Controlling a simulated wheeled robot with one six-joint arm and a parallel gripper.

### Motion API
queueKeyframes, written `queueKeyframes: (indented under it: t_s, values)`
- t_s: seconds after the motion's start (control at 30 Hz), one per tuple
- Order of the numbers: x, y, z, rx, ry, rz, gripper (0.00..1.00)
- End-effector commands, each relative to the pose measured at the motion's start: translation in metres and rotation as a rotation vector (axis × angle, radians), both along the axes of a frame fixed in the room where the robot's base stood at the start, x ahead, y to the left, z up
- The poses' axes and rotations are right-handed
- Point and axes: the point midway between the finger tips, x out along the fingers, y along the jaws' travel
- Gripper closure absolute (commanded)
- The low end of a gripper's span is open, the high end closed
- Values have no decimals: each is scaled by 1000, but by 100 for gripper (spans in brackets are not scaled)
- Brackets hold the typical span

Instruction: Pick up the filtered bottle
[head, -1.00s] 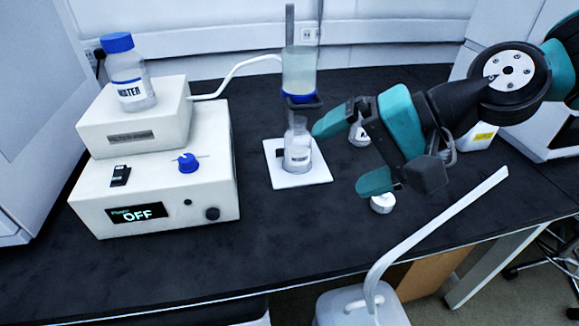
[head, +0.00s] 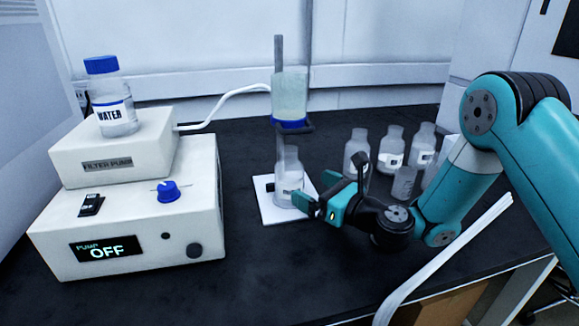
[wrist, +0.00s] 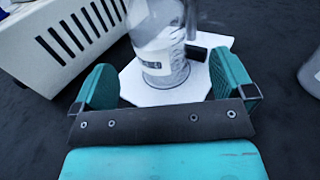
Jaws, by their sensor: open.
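The filtered bottle (head: 289,182) is clear, with a pale label. It stands upright on a white plate (head: 272,213) below the filter funnel (head: 289,98). My gripper (head: 318,203) is low at its right front side in the head view, its fingers pointing toward it. In the wrist view the bottle (wrist: 158,48) stands straight ahead, between the lines of the two spread fingers and beyond their tips. The gripper (wrist: 166,85) is open and empty. The bottle's top is cut off in the wrist view, which is slightly blurred.
The white filter pump (head: 130,225) reads OFF and carries a WATER bottle (head: 112,105), left of the plate. Several clear bottles (head: 390,150) stand behind my arm on the right. A pale tube (head: 235,80) runs from the pump to the funnel.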

Motion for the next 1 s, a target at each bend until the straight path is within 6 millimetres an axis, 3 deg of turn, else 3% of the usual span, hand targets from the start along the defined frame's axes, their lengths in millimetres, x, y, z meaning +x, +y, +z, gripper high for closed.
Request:
queueKeyframes:
  t_s: [0.03,0.47,0.8,1.0]
  values:
    - [2,4,8,-1,2,3,0]
    - [19,26,-1,-3,-2,5,0]
    - [47,60,0,-2,-2,4,0]
    - [49,61,-1,-2,-1,2,0]
